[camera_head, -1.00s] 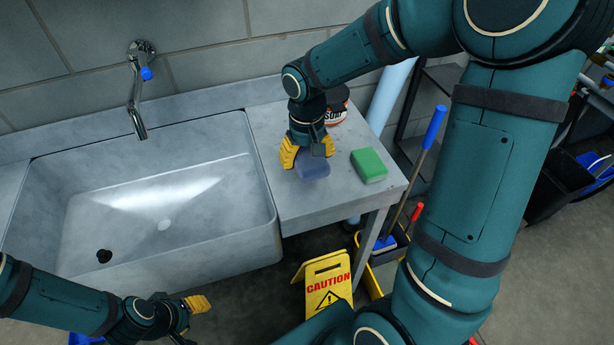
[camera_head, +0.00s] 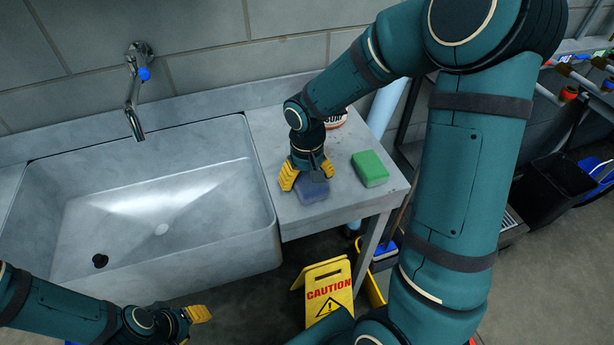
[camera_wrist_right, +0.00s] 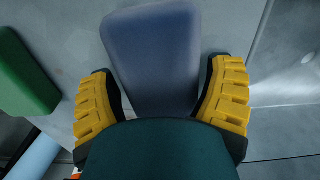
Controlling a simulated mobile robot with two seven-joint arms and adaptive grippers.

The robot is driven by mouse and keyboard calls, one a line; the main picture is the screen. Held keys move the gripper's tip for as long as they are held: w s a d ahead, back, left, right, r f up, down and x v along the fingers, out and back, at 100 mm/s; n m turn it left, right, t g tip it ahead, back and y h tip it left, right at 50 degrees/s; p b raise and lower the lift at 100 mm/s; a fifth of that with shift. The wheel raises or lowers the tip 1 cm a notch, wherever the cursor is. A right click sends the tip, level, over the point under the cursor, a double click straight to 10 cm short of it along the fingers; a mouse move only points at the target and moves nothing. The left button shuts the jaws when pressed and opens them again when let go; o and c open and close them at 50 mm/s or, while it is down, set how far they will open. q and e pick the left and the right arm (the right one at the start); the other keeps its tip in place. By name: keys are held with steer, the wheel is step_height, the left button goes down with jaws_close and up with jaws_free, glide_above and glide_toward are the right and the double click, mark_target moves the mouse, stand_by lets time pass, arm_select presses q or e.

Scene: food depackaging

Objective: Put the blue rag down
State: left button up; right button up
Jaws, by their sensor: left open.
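The blue rag (camera_head: 312,189), a block-like blue-grey piece, is at the front part of the counter beside the sink. My right gripper (camera_head: 308,177) is above it with its yellow fingers at its sides. In the right wrist view the rag (camera_wrist_right: 155,55) lies between the two fingers (camera_wrist_right: 163,100), which close on its near end. It appears to rest on or just above the counter; its underside is hidden. My left gripper (camera_head: 190,318) is open and empty at the bottom left, in front of the sink.
A green sponge (camera_head: 370,168) lies right of the rag. A soap container (camera_head: 337,121) stands behind my right arm. A yellow caution sign (camera_head: 328,288) stands on the floor in front.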

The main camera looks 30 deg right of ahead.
mark_target(306, 177)
steer(key=shift+o, duration=0.6)
step_height(306, 177, up, 14)
steer(key=p, duration=0.3)
steer(key=shift+a, duration=0.25)
steer(key=shift+s+f, duration=0.15)
